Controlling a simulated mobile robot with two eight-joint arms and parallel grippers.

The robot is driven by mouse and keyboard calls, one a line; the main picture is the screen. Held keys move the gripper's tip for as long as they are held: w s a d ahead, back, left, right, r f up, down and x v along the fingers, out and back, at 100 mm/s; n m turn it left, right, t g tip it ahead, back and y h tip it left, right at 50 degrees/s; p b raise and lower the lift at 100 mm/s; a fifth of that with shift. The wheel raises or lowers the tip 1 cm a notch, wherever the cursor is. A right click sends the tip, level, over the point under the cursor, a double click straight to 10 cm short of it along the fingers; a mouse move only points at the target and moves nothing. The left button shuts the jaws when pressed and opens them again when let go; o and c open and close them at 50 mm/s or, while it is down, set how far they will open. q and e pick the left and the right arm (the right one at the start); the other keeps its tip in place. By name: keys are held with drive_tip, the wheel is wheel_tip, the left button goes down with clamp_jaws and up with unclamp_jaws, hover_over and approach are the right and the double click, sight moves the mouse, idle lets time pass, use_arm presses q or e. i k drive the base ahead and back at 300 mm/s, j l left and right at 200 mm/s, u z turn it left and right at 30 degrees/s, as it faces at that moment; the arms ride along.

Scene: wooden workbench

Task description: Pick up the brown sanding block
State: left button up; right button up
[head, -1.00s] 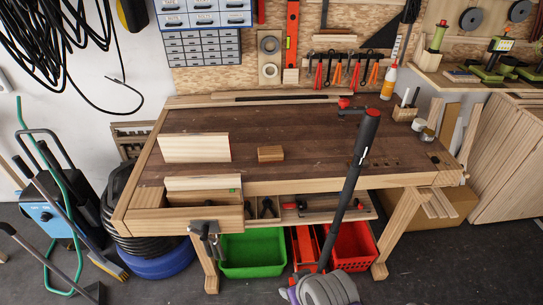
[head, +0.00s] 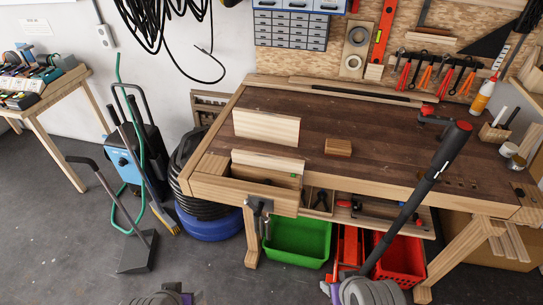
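The brown sanding block (head: 338,146) is a small wooden block lying flat on the dark top of the workbench (head: 385,140), a little right of the bench's middle left. Nothing touches it. Only grey ribbed and dark purple parts that look like my own arms show at the bottom edge of the head view, well in front of the bench. No gripper fingers can be made out on either side, so both grippers are out of sight and away from the block.
A pale board (head: 266,128) stands left of the block, near a wooden vise (head: 262,185). Below are a green crate (head: 298,243) and a red basket (head: 402,262).

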sight(335, 148)
drive_tip(key=i+l+u, duration=0.75)
drive_tip(key=l, duration=0.25)
drive_tip(key=k, duration=0.1)
